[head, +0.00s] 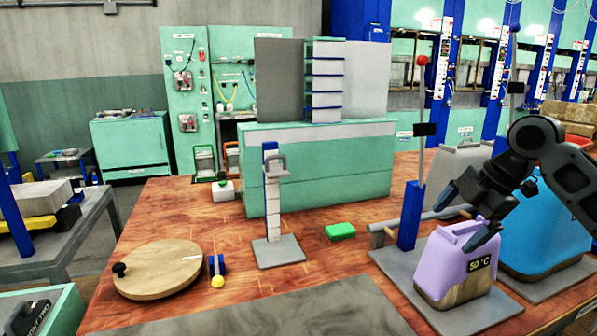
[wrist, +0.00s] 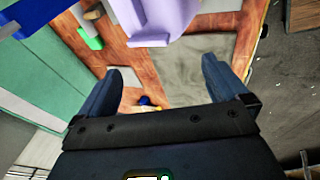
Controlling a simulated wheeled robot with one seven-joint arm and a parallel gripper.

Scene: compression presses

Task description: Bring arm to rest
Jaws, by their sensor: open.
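My gripper (head: 464,215) is at the right of the head view, on my dark arm reaching in from the right edge. Its blue-grey fingers are apart and empty. It hangs at the top of a lilac jug (head: 462,265) marked 50 °C, with one finger in front of the jug's upper part. I cannot tell whether they touch. In the wrist view my fingers (wrist: 163,70) stand apart, with the lilac jug (wrist: 165,20) beyond them at the top.
A blue jug (head: 540,230) and a grey jug (head: 455,165) stand close by. A blue post (head: 411,215) with a red-topped rod rises left of the lilac jug. A green block (head: 340,231), a slim stand (head: 272,200) and a round wooden board (head: 170,270) sit on the table.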

